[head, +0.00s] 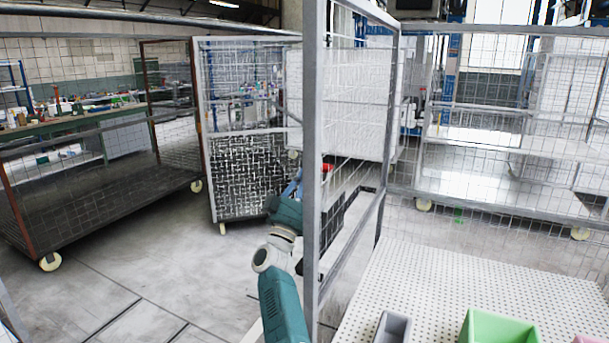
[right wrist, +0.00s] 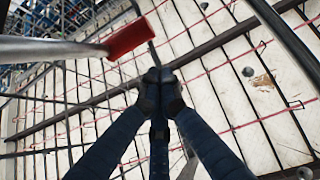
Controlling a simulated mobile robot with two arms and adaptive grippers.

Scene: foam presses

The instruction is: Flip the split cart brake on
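The brake lever shows in the right wrist view as a grey metal rod ending in a flat red tab (right wrist: 130,38), coming in from the upper left. My right gripper (right wrist: 159,78) has its dark fingers together at the tips, with nothing visible between them. The tips are just below and right of the red tab, apart from it in the picture. In the head view a small red part (head: 327,168), probably this tab, shows just right of a grey upright post. My teal arm reaches up behind that post, and its gripper is mostly hidden. My left gripper is not in view.
A grey mesh cart frame (head: 312,120) stands close in front. A white perforated surface (head: 440,282) with grey (head: 392,326) and green (head: 500,328) bins lies at the lower right. Mesh carts stand at left (head: 100,125) and right (head: 500,200). Floor (head: 140,250) is clear at left.

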